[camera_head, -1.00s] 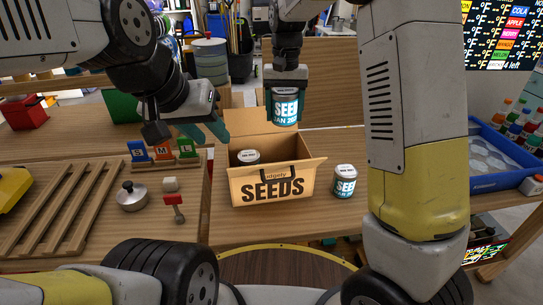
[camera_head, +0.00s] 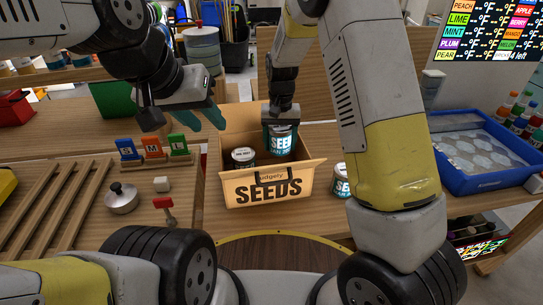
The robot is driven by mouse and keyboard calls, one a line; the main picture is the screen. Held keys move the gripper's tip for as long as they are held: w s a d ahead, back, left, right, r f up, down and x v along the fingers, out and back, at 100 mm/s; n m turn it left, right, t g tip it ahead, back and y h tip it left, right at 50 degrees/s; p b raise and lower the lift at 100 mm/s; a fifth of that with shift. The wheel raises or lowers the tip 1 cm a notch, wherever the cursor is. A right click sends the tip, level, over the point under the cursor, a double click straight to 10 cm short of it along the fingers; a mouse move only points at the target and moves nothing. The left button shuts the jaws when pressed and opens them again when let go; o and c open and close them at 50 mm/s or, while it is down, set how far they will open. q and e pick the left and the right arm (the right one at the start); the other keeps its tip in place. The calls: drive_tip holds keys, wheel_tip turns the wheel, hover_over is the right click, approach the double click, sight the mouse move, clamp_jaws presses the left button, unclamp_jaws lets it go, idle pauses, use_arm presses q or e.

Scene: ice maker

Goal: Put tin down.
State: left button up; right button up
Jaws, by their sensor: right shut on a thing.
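A seed tin (camera_head: 282,142) with a teal and white label is held upright in my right gripper (camera_head: 281,118). The tin is at the seeds box, its lower part within the box opening on the right side. Whether it touches the box floor is hidden. The cardboard seeds box (camera_head: 268,189) stands open on the table with its back flap up. Another tin (camera_head: 243,157) is inside it at the left. A third tin (camera_head: 340,181) stands on the table right of the box, partly hidden by my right arm. My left gripper (camera_head: 183,118) is left of the box, apart from it, its fingers partly visible and empty.
Small S, M, L blocks (camera_head: 152,147) stand in a wooden holder at left. A blue tray (camera_head: 480,184) is at right.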

wheel_tip(320, 180, down, 8)
drive_tip(key=shift+f, duration=0.2)
idle(0.3)
drive_tip(key=o, duration=1.7)
drive_tip(key=shift+f, duration=0.15)
drive_tip(key=shift+c, duration=0.2)
